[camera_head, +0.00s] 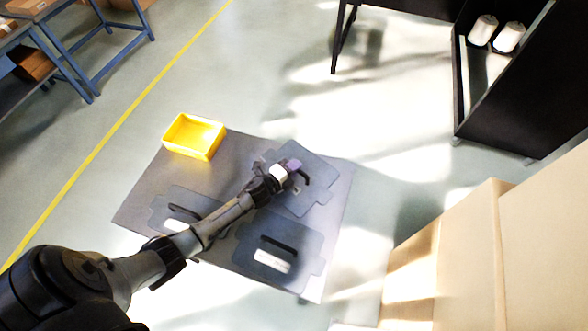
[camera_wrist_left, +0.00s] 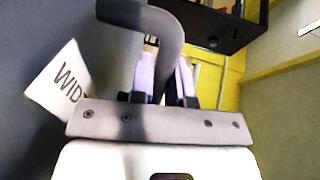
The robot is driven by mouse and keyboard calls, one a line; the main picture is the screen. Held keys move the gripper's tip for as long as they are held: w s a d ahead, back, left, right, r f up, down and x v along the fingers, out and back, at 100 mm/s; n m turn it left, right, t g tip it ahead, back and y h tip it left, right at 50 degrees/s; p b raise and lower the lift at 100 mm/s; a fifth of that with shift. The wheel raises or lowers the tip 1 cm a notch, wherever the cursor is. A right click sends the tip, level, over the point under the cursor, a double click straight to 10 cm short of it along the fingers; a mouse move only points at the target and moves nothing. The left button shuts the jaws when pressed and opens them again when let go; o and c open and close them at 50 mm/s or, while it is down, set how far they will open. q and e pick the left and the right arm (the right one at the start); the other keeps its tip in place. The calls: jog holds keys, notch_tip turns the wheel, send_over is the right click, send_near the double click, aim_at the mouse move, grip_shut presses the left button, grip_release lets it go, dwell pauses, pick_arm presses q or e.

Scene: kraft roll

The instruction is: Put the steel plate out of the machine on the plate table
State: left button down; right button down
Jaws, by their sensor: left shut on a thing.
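A dark grey steel plate (camera_head: 315,203) with a black bar handle (camera_head: 303,174) is at the back right of the plate table (camera_head: 235,145). My left gripper (camera_head: 291,166) is at its handle. In the left wrist view, the pale lilac fingers (camera_wrist_left: 165,80) are shut on the dark curved handle (camera_wrist_left: 168,25), beside a white label (camera_wrist_left: 60,80) with printed letters. I cannot tell whether this plate rests on the table or hangs just above it. Two more plates lie on the table, one at the left (camera_head: 195,200) partly behind my arm and one in front (camera_head: 305,250). My right gripper is out of view.
A yellow bin (camera_head: 195,137) stands at the table's back left corner. Tan boxes (camera_head: 450,250) are at the right. A black cabinet (camera_head: 530,100) with white rolls (camera_head: 508,38) stands at the back right. Blue shelving (camera_head: 75,55) is at the far left. The floor behind the table is clear.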

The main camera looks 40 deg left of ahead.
pick_arm(q)
jog(key=shift+w, duration=0.1)
dwell(0.3)
jog(key=c, duration=1.6)
grip_release()
jog(key=shift+f, duration=0.3)
jog(key=o, duration=0.5)
jog(key=shift+r, duration=0.1)
